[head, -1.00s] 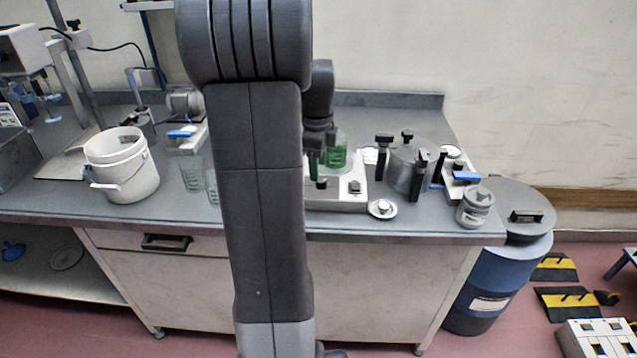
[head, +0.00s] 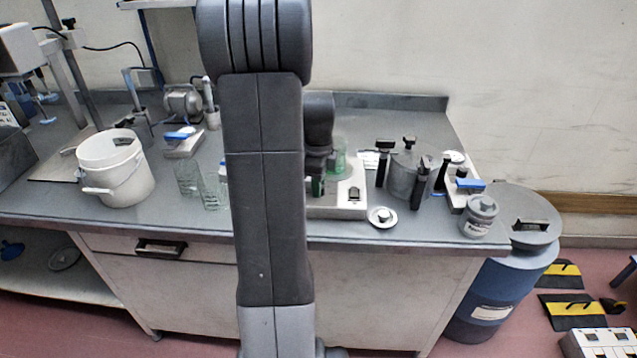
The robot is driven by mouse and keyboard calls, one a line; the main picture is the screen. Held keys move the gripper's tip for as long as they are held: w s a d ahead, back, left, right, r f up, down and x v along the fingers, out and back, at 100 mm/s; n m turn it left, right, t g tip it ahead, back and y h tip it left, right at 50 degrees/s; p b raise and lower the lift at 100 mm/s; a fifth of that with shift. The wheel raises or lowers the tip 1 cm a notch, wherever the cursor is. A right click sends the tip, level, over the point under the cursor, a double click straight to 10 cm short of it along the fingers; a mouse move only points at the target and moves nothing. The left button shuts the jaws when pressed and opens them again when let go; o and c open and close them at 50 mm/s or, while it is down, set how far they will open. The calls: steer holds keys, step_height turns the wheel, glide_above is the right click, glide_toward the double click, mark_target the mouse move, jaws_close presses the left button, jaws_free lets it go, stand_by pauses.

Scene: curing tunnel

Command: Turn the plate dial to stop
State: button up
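The hot plate (head: 338,208) is a pale, flat box on the bench, partly hidden behind my arm. A dark knob (head: 354,193) shows at the right of its front part; its marks are too small to read. A green-tinted glass beaker (head: 341,160) stands on the plate. My gripper (head: 318,186) points down over the left front of the plate, in front of the beaker. Its fingers are small, dark and partly covered by my arm, so I cannot tell whether they are open or shut. The left part of the plate is hidden.
A metal pot with black clamps (head: 405,175) stands right of the plate. A small round dish (head: 382,217) lies at the front edge, and a lidded jar (head: 480,216) stands at the right corner. Glass beakers (head: 211,192) and a white bucket (head: 128,180) stand left.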

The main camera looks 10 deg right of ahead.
steer(key=shift+c, duration=0.7)
